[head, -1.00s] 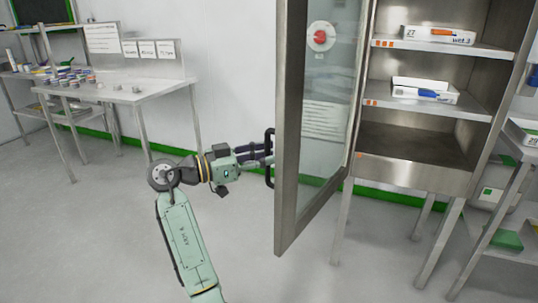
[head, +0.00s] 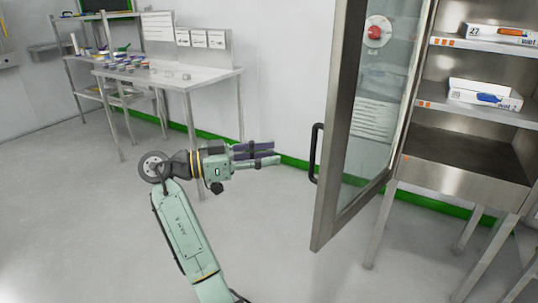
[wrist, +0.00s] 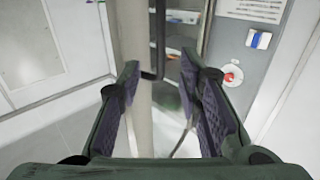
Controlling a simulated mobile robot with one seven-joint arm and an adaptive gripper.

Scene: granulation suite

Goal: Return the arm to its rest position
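My gripper (head: 272,155) is at the centre of the head view, held out to the right at the end of my pale green arm. Its two dark-padded fingers are apart with nothing between them. The black door handle (head: 316,153) is a short gap to the right of the fingertips. In the wrist view, my gripper (wrist: 158,95) shows its fingers spread, with the door edge (wrist: 133,60) and the handle (wrist: 157,35) beyond them, not gripped.
The glazed cabinet door (head: 335,190) stands open. The steel cabinet (head: 455,180) holds boxes on its upper shelves; its lowest shelf is bare. A table (head: 215,80) with small coloured containers stands at the back left. The floor (head: 90,220) at left is clear.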

